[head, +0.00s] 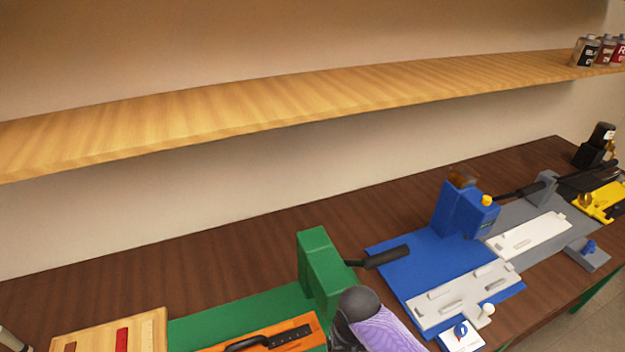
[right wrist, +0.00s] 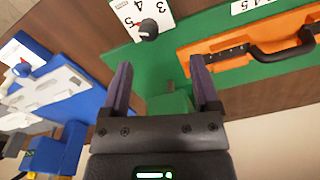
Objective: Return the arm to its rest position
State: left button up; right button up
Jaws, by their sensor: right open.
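My right gripper (right wrist: 161,62) is open in the right wrist view, its two dark fingers spread with nothing held between them. Part of the green machine (right wrist: 170,103) shows behind the gap, apart from the fingers as far as I can tell. In the head view, a purple and dark part of my arm (head: 385,328) rises from the bottom edge, in front of the green machine (head: 318,262). The fingertips cannot be made out there. My left gripper is not in view.
A blue machine (head: 463,212) with a white plate (head: 465,292) stands to the right of the green one. An orange tray (head: 285,342) lies on the green base. A wooden rack (head: 110,335) is at lower left. A long shelf (head: 300,98) runs above the brown bench (head: 235,240).

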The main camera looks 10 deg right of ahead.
jog(key=s+d+r+n+t, duration=0.1)
jog(key=s+d+r+t, duration=0.1)
jog(key=s+r, duration=0.4)
jog(key=s+d+r+n+t, duration=0.1)
jog(key=s+d+r, duration=0.2)
jog(key=s, duration=0.6)
notch_tip(320, 180, down, 30)
jog(key=s+r+g+b, duration=0.1)
jog(key=s+b, duration=0.1)
jog(key=b, duration=0.9)
jog(key=s+d+f+b, duration=0.1)
jog(key=s+f+b, duration=0.3)
jog(key=s+f, duration=0.3)
jog(key=s+d+f+g+b, duration=0.1)
jog(key=s+f+b, duration=0.4)
jog(key=f, duration=0.7)
jog(key=shift+s+d+f+n+g, duration=0.25)
jog(key=shift+s+d, duration=0.35)
jog(key=shift+s, duration=0.35)
